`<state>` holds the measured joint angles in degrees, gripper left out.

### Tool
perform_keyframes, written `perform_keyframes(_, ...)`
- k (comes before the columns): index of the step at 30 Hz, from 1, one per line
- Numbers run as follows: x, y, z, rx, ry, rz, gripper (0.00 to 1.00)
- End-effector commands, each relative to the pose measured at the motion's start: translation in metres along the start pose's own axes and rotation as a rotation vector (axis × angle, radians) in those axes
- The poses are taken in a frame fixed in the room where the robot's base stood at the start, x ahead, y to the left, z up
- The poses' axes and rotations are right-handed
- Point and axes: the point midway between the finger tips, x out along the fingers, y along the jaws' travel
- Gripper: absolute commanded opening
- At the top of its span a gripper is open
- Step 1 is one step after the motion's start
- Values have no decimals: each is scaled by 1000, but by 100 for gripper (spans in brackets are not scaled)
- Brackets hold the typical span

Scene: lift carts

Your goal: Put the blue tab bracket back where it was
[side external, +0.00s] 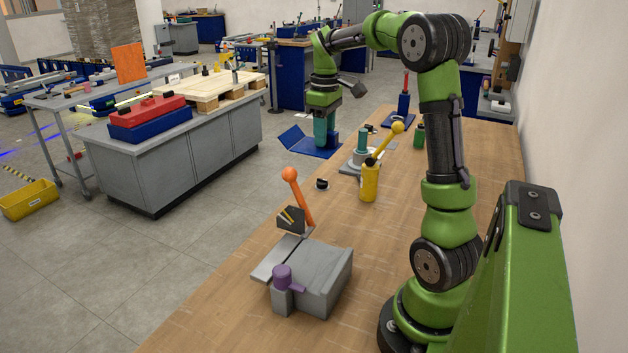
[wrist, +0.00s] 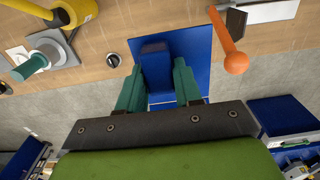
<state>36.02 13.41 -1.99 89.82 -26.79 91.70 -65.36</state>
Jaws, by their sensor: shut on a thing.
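The blue tab bracket (side external: 297,139) shows in the side external view at the table's left edge, with flat blue panels that meet at an angle. In the wrist view its flat blue plate (wrist: 192,42) spreads behind a darker blue tab (wrist: 155,58). My gripper (side external: 325,146) points down at the bracket. In the wrist view the teal fingers of my gripper (wrist: 158,70) are shut on the tab, one on each side. The fingers hide part of the bracket. I cannot tell whether its underside touches anything.
An orange-knobbed lever (side external: 299,195), a yellow lever (side external: 372,175), a grey base with a green post (side external: 363,141) and a small black round part (side external: 322,184) stand on the wooden table (side external: 235,310). A grey block with a purple knob (side external: 325,275) is nearer. Floor lies left of the table.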

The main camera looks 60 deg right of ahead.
Motion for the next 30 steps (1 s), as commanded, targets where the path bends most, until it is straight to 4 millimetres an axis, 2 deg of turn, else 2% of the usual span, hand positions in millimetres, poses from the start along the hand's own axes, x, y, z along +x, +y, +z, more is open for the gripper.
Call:
perform_keyframes(9, 90, -1, 1, 1, -4, -5, 0)
perform_keyframes(12, 111, -1, 0, 2, -2, -3, 0)
perform_keyframes(24, 179, -1, 0, 3, 0, -2, 0)
perform_keyframes(30, 199, -1, 0, 2, -1, -2, 0)
